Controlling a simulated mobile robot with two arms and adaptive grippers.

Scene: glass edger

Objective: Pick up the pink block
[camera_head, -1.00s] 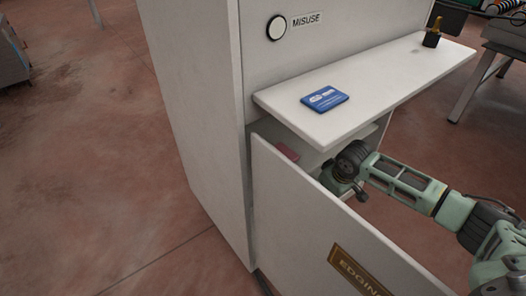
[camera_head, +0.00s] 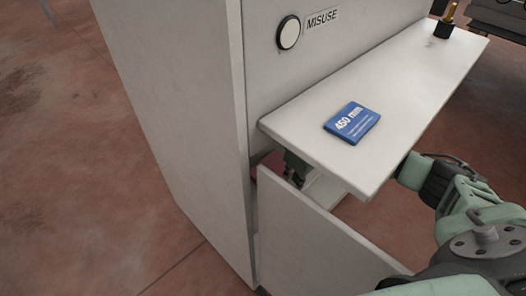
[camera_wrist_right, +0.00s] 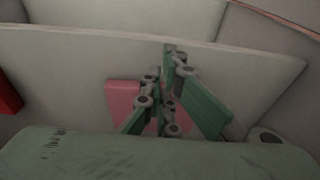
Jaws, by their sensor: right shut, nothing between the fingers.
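The pink block (camera_wrist_right: 122,92) shows in the right wrist view, partly hidden behind the green fingers of my right gripper (camera_wrist_right: 168,50). These fingers are shut with nothing between them, and the block is beyond them; I cannot tell if they touch it. In the head view only a dim pink sliver (camera_head: 268,174) shows in the gap behind the white front panel, under the shelf. My right gripper (camera_head: 296,168) reaches into that gap, mostly hidden by the shelf and panel. My left gripper is not in view.
A white shelf (camera_head: 400,85) overhangs the gap and carries a blue card (camera_head: 352,123). The white front panel (camera_head: 310,240) bounds the gap in front. The tall cabinet side (camera_head: 175,120) stands at left. A red thing (camera_wrist_right: 8,95) shows at the left edge of the wrist view.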

